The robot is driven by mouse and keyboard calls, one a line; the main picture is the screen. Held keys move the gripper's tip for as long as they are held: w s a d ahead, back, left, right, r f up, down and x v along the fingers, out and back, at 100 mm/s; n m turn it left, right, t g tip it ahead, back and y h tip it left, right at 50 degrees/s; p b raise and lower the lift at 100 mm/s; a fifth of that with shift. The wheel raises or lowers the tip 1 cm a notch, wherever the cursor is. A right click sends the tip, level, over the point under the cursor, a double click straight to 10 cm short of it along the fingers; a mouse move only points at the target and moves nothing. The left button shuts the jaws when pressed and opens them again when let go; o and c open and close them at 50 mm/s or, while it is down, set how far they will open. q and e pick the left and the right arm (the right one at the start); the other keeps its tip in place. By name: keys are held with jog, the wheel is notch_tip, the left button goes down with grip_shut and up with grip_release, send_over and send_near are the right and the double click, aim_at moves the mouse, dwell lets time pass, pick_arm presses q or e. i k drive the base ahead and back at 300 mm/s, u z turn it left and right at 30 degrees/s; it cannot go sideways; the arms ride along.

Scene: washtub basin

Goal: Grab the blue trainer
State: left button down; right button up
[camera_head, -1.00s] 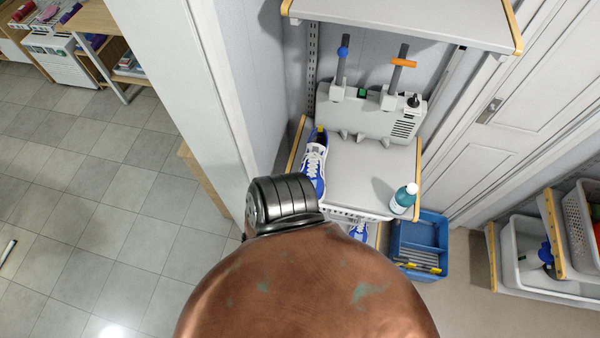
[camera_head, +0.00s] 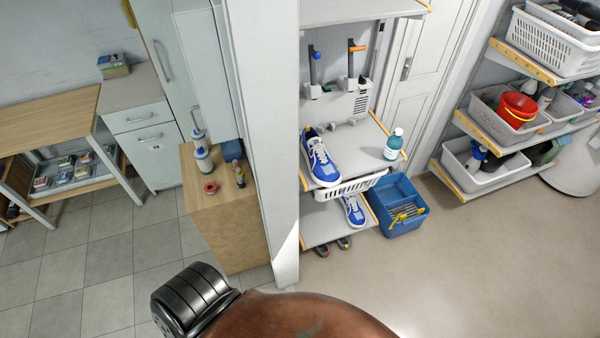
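A blue trainer (camera_head: 322,162) with white laces stands at the left of a grey shelf (camera_head: 350,142), its toe pointing toward me. A second blue and white trainer (camera_head: 354,210) sits on the lower shelf (camera_head: 328,222) below it. Neither of my grippers shows in the head view, and nothing touches the trainers.
A bottle with a white cap (camera_head: 393,144) stands on the trainer's shelf at the right. A blue crate (camera_head: 402,190) is on the floor beside it. A white wall end (camera_head: 262,120) borders the shelves at left. Floor at right is clear.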

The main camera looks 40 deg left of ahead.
aim_at(322, 171)
jog(key=u, duration=1.4)
